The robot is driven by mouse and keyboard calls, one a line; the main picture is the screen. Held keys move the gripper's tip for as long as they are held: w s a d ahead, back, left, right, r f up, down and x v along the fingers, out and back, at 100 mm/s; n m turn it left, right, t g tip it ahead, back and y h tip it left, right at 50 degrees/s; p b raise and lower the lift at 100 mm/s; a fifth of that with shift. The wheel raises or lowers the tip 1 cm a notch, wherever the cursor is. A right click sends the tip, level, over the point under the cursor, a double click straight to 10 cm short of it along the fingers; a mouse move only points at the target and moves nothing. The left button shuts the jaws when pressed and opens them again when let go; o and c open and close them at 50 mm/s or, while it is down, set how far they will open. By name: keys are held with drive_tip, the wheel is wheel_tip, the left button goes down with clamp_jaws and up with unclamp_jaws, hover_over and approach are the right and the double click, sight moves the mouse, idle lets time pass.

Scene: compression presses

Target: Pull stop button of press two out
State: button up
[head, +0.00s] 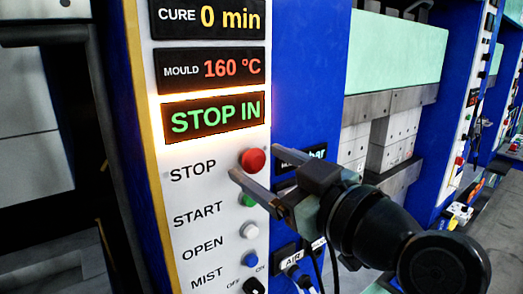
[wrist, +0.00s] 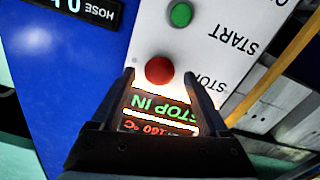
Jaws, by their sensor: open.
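The red round stop button (head: 252,160) sits on the white control panel beside the label STOP. Above it a lit display (head: 214,116) reads STOP IN in green with a bright glow around it. In the wrist view the red button (wrist: 159,69) shows between the tips of my open gripper (wrist: 158,76). Nothing is held. I cannot tell whether the fingers touch the button.
Below the stop button are a green start button (head: 247,199), a white open button (head: 250,230), a blue mist button (head: 250,259) and a black OFF/ON switch (head: 254,285). Another press panel (head: 472,105) stands at the right.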

drive_tip(key=shift+w+a, duration=0.25)
drive_tip(key=shift+w, duration=0.2)
clamp_jaws()
idle(1.2)
